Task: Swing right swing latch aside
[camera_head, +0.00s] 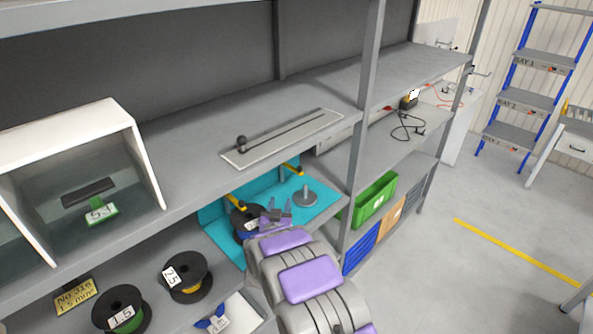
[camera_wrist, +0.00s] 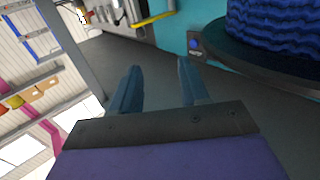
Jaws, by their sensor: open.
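The right swing latch (camera_head: 293,169) is a yellow bar on the teal back panel, right of the other yellow latch (camera_head: 236,202). A yellow bar (camera_wrist: 154,19) also shows at the top of the wrist view, beside grey metal parts; I take it for the right latch. My gripper (camera_head: 279,208) is in front of the teal station, below the right latch and apart from it. In the wrist view its two fingers (camera_wrist: 158,72) are spread with nothing between them. A black reel with blue cable (camera_wrist: 275,30) stands close on the right of that view.
The teal station (camera_head: 325,206) holds a grey disc with an upright post (camera_head: 305,199), right of my gripper. A grey shelf upright (camera_head: 358,150) stands further right. Reels (camera_head: 186,278) lie lower left. A green bin (camera_head: 375,200) sits beyond the upright.

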